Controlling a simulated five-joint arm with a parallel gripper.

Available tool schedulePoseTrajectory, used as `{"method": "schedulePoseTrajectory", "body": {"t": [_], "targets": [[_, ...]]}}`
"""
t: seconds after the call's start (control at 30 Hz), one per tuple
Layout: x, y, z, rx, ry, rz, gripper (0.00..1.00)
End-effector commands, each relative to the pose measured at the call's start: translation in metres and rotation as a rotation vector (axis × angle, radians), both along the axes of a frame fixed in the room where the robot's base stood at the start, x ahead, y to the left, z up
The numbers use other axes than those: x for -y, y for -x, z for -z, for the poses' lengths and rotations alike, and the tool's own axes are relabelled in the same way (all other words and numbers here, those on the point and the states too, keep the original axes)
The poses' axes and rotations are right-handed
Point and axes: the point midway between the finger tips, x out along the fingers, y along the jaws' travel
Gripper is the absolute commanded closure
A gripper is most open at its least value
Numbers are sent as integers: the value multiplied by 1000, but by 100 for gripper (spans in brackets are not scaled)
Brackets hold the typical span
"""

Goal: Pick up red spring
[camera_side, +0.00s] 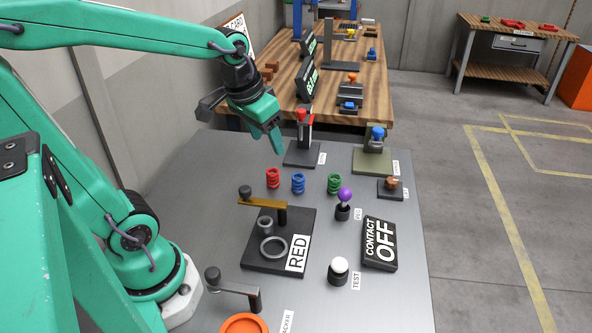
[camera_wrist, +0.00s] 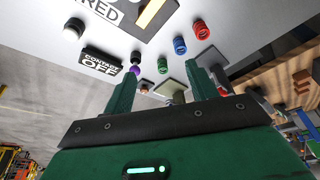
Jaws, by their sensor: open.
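The red spring (camera_side: 273,178) stands on the grey table, left of a blue spring (camera_side: 298,183) and a green spring (camera_side: 334,184). In the wrist view the red spring (camera_wrist: 200,29) is at the top right, beyond the fingertips, beside the blue spring (camera_wrist: 180,45) and the green spring (camera_wrist: 162,65). My gripper (camera_side: 277,138) is above the table, beyond and above the red spring, with nothing in it. In the wrist view my gripper (camera_wrist: 162,74) shows two green fingers spread apart. The red spring is in full view and apart from the fingers.
A black fixture labelled RED (camera_side: 298,252) with a post and ring stands just in front of the springs. A stand with a red top (camera_side: 302,152) is behind, near my gripper. A purple-topped peg (camera_side: 344,203) and CONTACT OFF sign (camera_side: 380,243) are at right.

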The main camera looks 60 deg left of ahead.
Motion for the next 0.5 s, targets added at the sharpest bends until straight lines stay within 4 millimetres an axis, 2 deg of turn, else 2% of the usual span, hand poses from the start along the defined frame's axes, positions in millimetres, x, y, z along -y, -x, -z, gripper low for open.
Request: {"method": "schedulePoseTrajectory", "body": {"t": [0.2, 0.5], "targets": [[-27, -28, 22, -79, 12, -60, 43], [-68, -57, 62, -180, 38, -138, 43]]}}
